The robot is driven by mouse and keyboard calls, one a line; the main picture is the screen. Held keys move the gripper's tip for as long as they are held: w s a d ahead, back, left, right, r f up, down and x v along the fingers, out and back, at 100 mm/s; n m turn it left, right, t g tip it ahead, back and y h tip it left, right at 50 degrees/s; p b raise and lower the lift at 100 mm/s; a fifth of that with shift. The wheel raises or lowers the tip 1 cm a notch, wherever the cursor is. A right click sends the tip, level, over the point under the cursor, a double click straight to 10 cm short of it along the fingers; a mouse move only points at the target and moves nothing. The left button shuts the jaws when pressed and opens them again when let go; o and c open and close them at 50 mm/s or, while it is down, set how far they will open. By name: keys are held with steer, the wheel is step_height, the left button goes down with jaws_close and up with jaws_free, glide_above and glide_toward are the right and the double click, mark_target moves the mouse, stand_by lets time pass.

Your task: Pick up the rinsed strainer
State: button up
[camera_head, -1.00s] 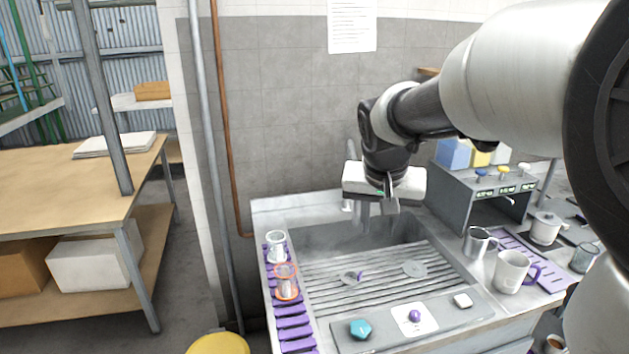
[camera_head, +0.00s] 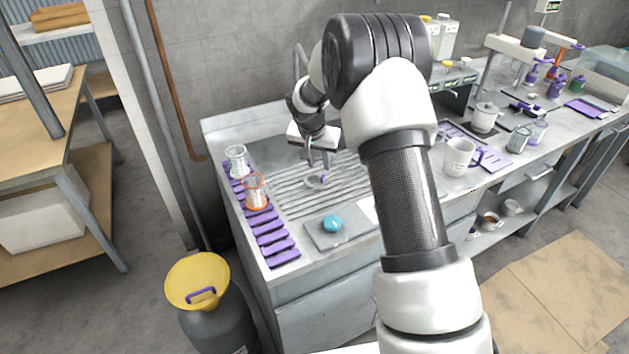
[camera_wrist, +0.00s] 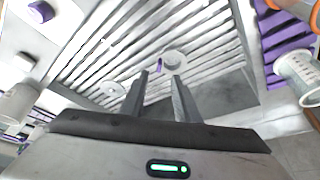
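The strainer (camera_head: 314,181), a small round grey disc with a purple handle, lies on the ridged drainboard (camera_head: 290,206). In the wrist view the strainer (camera_wrist: 175,62) is just beyond my fingertips, and its purple handle shows between them. My gripper (camera_head: 319,163) points down over the drainboard, close to the strainer. In the wrist view my gripper (camera_wrist: 158,75) is open, with a gap between the two fingers. I cannot tell whether the fingers touch the handle.
A clear glass vessel (camera_head: 237,160) and an orange-rimmed one (camera_head: 256,191) stand on the purple rack at left. A teal knob (camera_head: 332,224) sits at the front.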

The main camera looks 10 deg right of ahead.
mark_target(323, 175)
steer(key=p+x, duration=0.1)
steer(key=x, duration=0.7)
steer(key=shift+w+d, duration=0.2)
steer(key=shift+w, duration=0.1)
jaws_close()
